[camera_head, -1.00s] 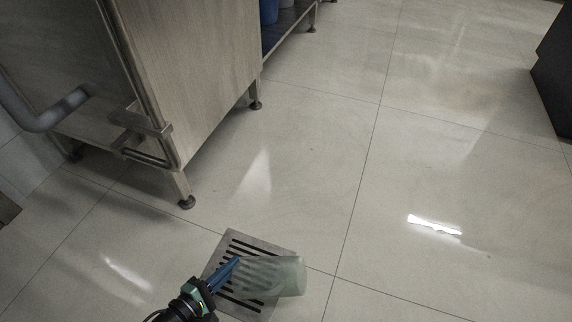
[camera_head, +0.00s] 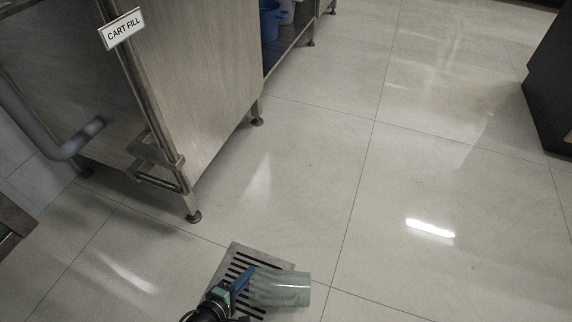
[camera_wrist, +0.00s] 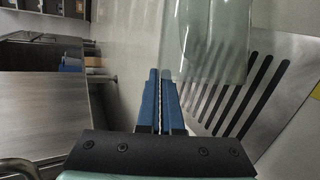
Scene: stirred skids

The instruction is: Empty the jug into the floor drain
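The jug (camera_head: 288,290) is a pale green, see-through vessel lying nearly level, with its far end pointing right in the head view. It shows in the wrist view (camera_wrist: 212,40) just beyond my fingertips. My gripper (camera_head: 246,275) has blue fingers, nearly together with a thin strip between them, at the jug's left end; they appear closed on its handle, which is mostly hidden. The floor drain (camera_head: 236,252) is a square metal grate with dark slots, behind and below the jug. The jug's right end reaches past the grate's right edge. I cannot see any liquid.
A steel cabinet (camera_head: 205,90) on legs stands at the left, with a "CART FILL" sign (camera_head: 121,29) and a grey pipe (camera_head: 72,145). Blue buckets (camera_head: 269,22) sit on a low shelf behind. A dark unit (camera_head: 550,90) stands at the right. The tiled floor between is clear.

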